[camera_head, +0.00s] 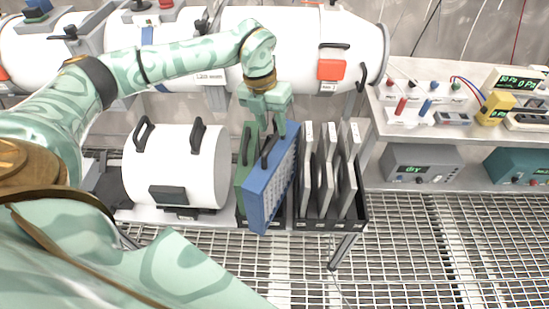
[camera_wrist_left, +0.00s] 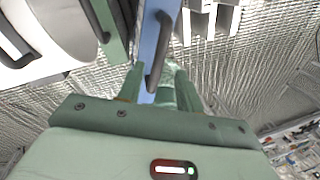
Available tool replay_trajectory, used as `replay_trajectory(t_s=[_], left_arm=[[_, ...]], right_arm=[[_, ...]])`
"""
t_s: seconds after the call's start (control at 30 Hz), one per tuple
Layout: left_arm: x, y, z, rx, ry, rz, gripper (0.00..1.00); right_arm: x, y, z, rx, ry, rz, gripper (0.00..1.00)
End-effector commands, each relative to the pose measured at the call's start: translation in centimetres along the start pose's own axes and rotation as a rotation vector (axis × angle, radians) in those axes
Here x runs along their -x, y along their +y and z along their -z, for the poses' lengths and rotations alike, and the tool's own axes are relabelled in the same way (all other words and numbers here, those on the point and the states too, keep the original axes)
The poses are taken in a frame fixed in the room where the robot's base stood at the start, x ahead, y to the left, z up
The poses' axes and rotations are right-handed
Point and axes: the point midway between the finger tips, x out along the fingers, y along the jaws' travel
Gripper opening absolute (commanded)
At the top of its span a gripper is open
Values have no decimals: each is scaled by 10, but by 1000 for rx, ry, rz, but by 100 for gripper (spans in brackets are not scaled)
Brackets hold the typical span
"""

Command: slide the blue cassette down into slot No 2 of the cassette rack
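The blue cassette (camera_head: 280,188) stands on edge over the left part of the cassette rack (camera_head: 330,222), a black tray. It sits higher than the green cassette (camera_head: 246,172) to its left, and its near lower corner covers part of the rack's front edge. My left gripper (camera_head: 268,132) is shut on the dark handle on its top edge. In the left wrist view, the handle (camera_wrist_left: 159,50) runs down between the fingertips of my left gripper (camera_wrist_left: 158,88). The cassette's lower edge and the slot under it are hidden. My right gripper is not in view.
Several grey cassettes (camera_head: 320,178) stand in the rack's right part, close to the blue one. A white cylinder (camera_head: 178,165) with black handles lies left of the rack. A shelf with instruments (camera_head: 450,117) is at right. Grating floor (camera_head: 420,250) is open in front.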

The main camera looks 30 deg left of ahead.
Motion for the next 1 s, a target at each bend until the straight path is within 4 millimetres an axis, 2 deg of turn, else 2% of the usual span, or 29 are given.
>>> replay_trajectory(t_s=[0.17,0.4,0.63,0.77,1.0], left_arm=[[-15,1,-1,1,3,0,36],[-52,3,-3,0,3,0,36],[-54,2,-3,0,0,0,36],[-53,2,-3,0,0,0,0],[-53,2,-3,0,0,1,0]], right_arm=[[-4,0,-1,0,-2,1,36],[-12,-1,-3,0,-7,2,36],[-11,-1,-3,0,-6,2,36],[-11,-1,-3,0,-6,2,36],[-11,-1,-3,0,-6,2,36]])
